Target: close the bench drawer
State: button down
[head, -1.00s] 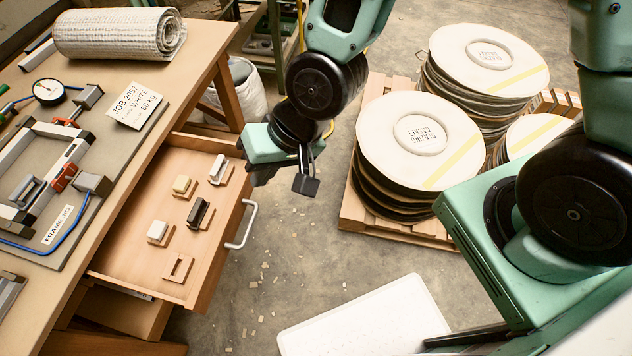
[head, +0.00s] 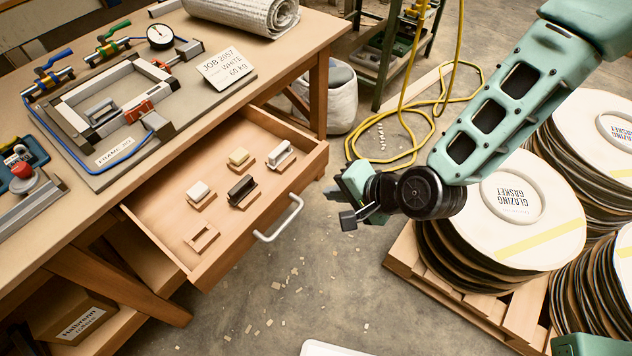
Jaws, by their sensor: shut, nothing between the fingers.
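The bench drawer (head: 165,220) stands pulled out from under the wooden workbench (head: 70,225). It has a pale bar handle (head: 279,222) on its front panel. Several small blocks and holders lie in it, among them a black one (head: 242,190) and an empty wooden frame (head: 201,237). My gripper (head: 348,205) is to the right of the drawer front, apart from the handle, with its dark fingers pointing left toward it. The fingers look shut and hold nothing.
Stacks of round gasket discs (head: 520,215) stand on a wooden pallet (head: 440,275) at right. A yellow hose (head: 440,102) lies on the floor behind my gripper. A white bag (head: 340,100) stands by the bench leg.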

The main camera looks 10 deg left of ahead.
aim_at(303, 183)
jog(key=shift+w+a+f, duration=0.2)
jog(key=shift+w+a, duration=0.1)
jog(key=shift+a, duration=0.5)
jog(key=shift+w+a+f, duration=0.15)
jog(key=shift+w+a, duration=0.2)
jog(key=shift+a, duration=0.45)
jog(key=shift+w+a+f, duration=0.2)
jog(key=shift+w+a, duration=0.1)
jog(key=shift+a, duration=0.5)
jog(key=shift+a, duration=0.15)
